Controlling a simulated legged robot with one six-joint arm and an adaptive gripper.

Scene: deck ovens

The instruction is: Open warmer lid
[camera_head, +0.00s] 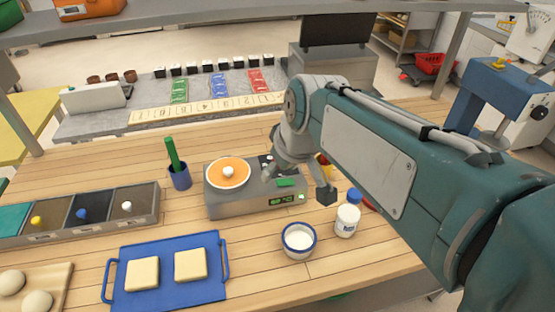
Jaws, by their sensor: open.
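The warmer (240,203) is a grey box on the wooden counter with a green lit display on its front. Its round orange lid (229,178) with a pale rim and white knob (228,172) lies flat on top at the left, and looks closed. My gripper (297,184) is open over the right end of the warmer, to the right of the lid and apart from the knob. Its fingers point downward, one near the warmer's top and one beyond its right side. My gripper and arm hide part of the warmer's right end and what lies behind it.
A white bowl with a blue rim (299,241) and a white bottle with a blue cap (347,218) stand in front. A blue cup with a green handle (180,178) stands left. A blue tray (170,290) holds two pale slabs. A lidded bin row (80,218) lies farther left.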

